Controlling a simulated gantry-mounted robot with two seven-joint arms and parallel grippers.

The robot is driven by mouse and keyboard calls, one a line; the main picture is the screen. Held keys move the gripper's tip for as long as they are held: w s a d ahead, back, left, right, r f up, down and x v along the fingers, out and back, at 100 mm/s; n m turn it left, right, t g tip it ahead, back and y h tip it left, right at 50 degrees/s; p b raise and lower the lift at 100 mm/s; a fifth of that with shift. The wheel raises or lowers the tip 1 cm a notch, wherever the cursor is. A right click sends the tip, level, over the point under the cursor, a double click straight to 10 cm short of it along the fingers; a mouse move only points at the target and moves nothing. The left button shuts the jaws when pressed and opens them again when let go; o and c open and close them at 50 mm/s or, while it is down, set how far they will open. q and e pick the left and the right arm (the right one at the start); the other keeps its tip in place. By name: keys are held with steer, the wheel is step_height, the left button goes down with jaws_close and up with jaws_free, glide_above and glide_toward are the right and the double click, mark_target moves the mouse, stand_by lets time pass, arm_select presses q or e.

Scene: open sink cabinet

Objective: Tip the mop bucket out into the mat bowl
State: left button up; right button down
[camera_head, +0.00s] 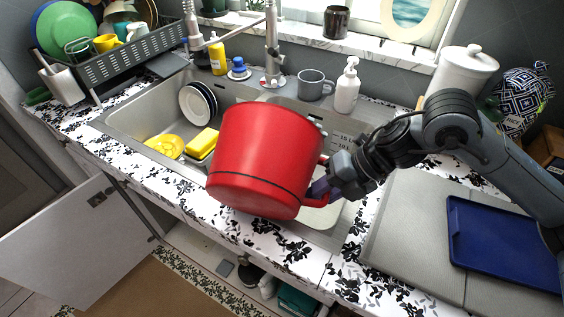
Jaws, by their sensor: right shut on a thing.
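The red mop bucket (262,150) hangs in the air over the front of the sink. It is tipped with its base toward me, and its opening faces away, so I cannot see inside. My right gripper (322,188) is shut on the bucket's handle at its right side. The right sink bowl (335,210) lies behind and under the bucket and is mostly hidden; a pale patch shows at its front right. I cannot tell whether that is a mat. The left sink bowl (150,118) holds plates and yellow items. My left gripper is not in view.
A grey mug (312,85), a white soap bottle (347,88) and the tap (272,50) stand behind the sink. A dish rack (125,60) is at the back left. A blue tray (500,240) lies at the right. The cabinet door (75,245) hangs open.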

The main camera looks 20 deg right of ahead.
steer(key=shift+w+d+f+m+g+y, duration=0.1)
steer(key=shift+w+d+m+g+y, duration=0.2)
steer(key=shift+w+g, duration=0.15)
stand_by(1.2)
